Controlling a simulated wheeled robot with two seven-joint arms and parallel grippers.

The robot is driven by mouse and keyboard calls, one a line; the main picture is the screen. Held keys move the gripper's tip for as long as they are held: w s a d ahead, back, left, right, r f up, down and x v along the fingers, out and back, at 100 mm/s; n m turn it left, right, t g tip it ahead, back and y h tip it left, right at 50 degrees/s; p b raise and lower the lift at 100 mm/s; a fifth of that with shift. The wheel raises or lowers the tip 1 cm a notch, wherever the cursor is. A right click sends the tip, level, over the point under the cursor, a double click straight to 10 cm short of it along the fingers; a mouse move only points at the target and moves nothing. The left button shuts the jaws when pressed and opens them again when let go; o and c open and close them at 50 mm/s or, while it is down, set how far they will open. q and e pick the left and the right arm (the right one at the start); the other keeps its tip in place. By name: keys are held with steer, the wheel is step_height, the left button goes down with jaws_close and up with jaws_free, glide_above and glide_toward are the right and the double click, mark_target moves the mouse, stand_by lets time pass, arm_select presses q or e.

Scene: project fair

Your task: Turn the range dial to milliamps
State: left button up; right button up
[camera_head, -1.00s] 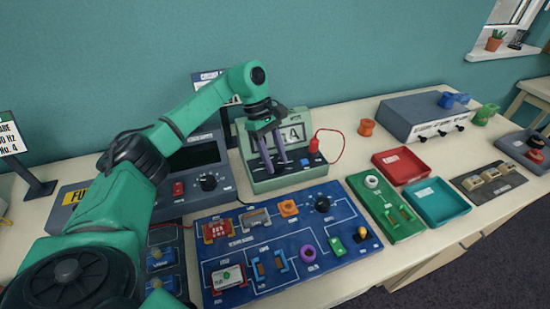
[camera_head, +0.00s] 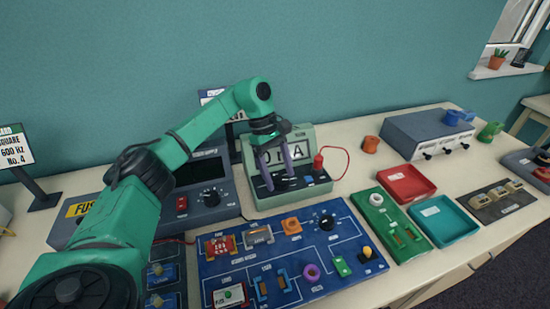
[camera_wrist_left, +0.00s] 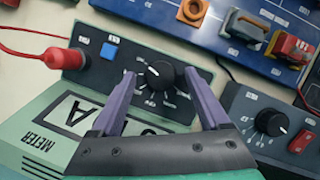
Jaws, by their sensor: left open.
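The meter (camera_head: 318,190) is a pale green box with a dark sloping front panel and a display showing a large "A". In the left wrist view its black range dial (camera_wrist_left: 160,75) has a white pointer mark and small labels around it, too small to read. My left gripper (camera_head: 279,184) reaches down over the meter's front panel. In the left wrist view its two purple fingers (camera_wrist_left: 160,84) are open, one on each side of the dial, with visible gaps to it. In the head view the fingers partly hide the display and dial. My right gripper is not in view.
A red plug (camera_wrist_left: 64,58) with a red lead and a blue button (camera_wrist_left: 109,51) sit beside the dial. A grey unit with another black knob (camera_head: 211,197) stands left of the meter. The blue circuit board (camera_head: 300,250) lies in front. Red (camera_head: 405,170) and teal trays lie right.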

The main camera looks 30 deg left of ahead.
arm_select(q)
steer(key=p+v, duration=0.2)
steer(key=v, duration=1.2)
